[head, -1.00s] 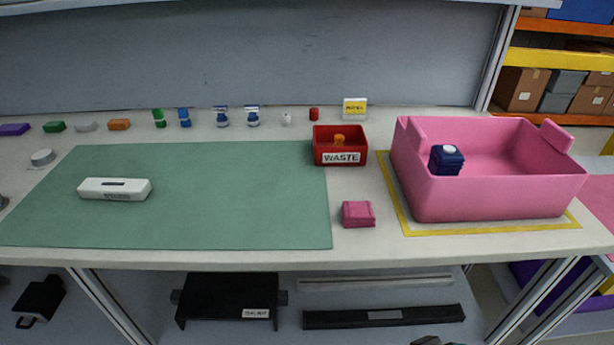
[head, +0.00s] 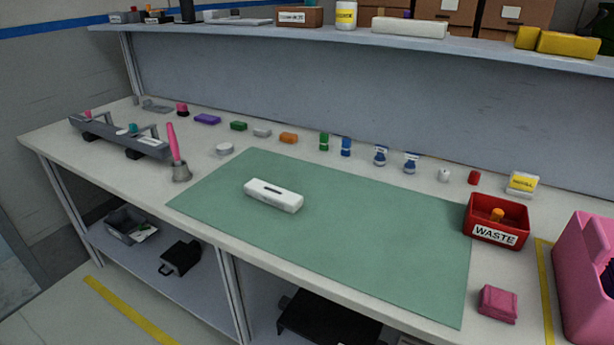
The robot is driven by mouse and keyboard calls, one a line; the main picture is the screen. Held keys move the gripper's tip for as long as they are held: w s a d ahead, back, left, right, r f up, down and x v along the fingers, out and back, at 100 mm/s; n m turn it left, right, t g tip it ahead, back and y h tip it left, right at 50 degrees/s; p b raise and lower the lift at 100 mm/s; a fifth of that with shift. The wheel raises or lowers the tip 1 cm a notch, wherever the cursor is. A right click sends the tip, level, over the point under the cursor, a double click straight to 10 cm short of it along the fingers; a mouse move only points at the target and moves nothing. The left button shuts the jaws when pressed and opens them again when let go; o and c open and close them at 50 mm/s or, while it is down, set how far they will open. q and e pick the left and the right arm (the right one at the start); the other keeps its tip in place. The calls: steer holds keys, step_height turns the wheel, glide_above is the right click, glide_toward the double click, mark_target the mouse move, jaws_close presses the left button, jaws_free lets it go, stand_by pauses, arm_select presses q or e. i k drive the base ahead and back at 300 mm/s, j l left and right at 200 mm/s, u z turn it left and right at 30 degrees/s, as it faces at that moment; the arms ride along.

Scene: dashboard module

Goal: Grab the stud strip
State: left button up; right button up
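No label in view reads stud strip, and I cannot tell for sure which thing it is. A long grey bar-shaped piece (head: 118,136) with raised brackets and small coloured parts lies at the left end of the bench. A white oblong block (head: 273,195) with a dark slot on top lies on the green mat (head: 340,240). Neither of my grippers is in view.
A row of small coloured blocks and bottles runs along the back of the bench. A pink brush (head: 173,148) stands in a grey holder. At the right are a red WASTE bin (head: 496,236), a pink block (head: 498,304) and a pink crate (head: 585,280). Most of the mat is clear.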

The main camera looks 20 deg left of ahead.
mark_target(284, 200)
steer(key=i+j+u, duration=0.1)
steer(key=j, duration=0.6)
steer(key=i+j, duration=0.1)
steer(key=j, duration=0.6)
steer(key=k+j+u, duration=0.05)
